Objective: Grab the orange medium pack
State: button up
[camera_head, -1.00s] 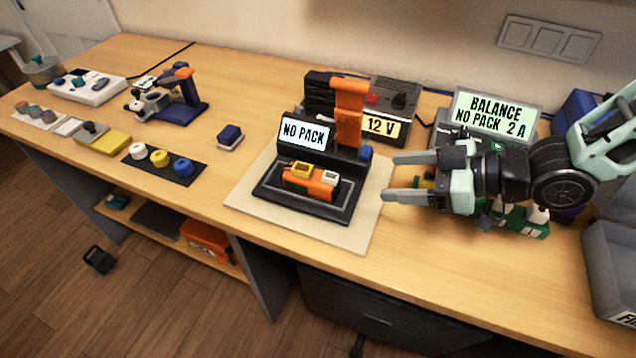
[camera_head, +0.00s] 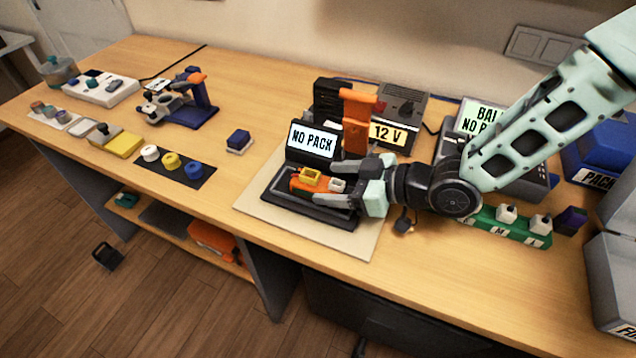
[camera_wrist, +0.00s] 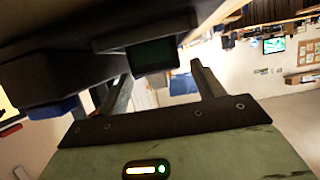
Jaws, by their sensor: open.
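The orange pack (camera_head: 318,184) lies in the black tray (camera_head: 290,207) of the test stand, with a yellow block and a white connector on its top. My gripper (camera_head: 340,180) is open at the right end of the tray, its fingers pointing left toward the pack. The near finger lies low along the tray's front right and hides part of it. In the head view I cannot tell whether a finger touches the pack. In the wrist view my two fingers (camera_wrist: 160,85) stand apart, and the pack cannot be made out there.
The "NO PACK" screen (camera_head: 312,140) and an orange upright (camera_head: 356,120) stand close behind the pack. The 12 V unit (camera_head: 403,105) is behind them. A green strip with white connectors (camera_head: 510,226) lies right of my gripper.

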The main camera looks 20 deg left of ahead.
aim_at(331, 180)
jog(key=shift+p+x, duration=0.45)
jog(key=shift+x, duration=1.45)
jog(key=shift+a+r, duration=0.1)
jog(key=shift+r, duration=0.05)
jog(key=c, duration=1.3)
jog(key=shift+c, duration=0.3)
jog(key=shift+r, duration=0.1)
